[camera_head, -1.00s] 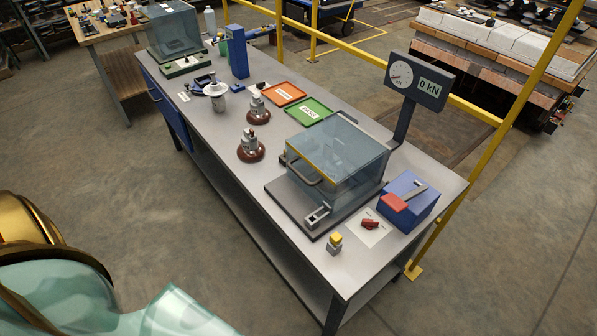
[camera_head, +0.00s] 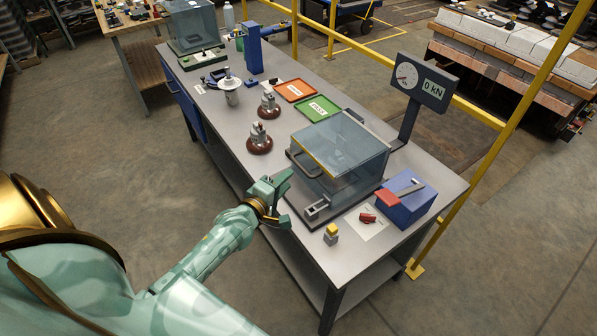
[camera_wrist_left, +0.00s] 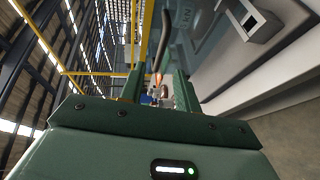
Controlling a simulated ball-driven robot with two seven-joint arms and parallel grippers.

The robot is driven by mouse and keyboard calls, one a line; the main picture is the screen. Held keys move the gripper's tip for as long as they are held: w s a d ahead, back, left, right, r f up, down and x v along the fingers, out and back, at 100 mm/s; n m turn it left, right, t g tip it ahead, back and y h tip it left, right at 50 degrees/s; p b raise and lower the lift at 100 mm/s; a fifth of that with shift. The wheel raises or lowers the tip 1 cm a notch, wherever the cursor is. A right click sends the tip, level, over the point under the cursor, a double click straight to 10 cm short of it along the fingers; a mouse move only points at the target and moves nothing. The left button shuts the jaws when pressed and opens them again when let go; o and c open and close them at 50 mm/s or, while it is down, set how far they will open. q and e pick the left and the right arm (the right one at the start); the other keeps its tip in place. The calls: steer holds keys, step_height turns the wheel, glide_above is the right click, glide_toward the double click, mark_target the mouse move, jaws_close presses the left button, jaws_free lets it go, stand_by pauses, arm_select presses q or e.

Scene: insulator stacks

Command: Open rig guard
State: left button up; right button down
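The rig guard (camera_head: 345,150) is a clear, bluish box with a yellow front edge, standing closed over the dark rig base (camera_head: 318,213) on the bench. Its dark curved handle (camera_head: 302,166) is on the near left side. My left gripper (camera_head: 284,202) is at the bench's near edge, left of the guard and apart from the handle. Its fingers are spread and nothing is between them. In the left wrist view the two green fingers (camera_wrist_left: 157,90) are apart, with a grey block of the rig (camera_wrist_left: 258,22) at upper right. My right gripper is not in view.
Brown insulators (camera_head: 259,140) stand left. The gauge post (camera_head: 410,120) rises behind. A green tray (camera_head: 318,108) lies beyond.

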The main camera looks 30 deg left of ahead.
mark_target(300, 168)
arm_select(q)
steer(key=w, duration=0.3)
steer(key=w+f+b, duration=0.1)
steer(key=w, duration=0.3)
steer(key=shift+f, duration=0.2)
jaws_close()
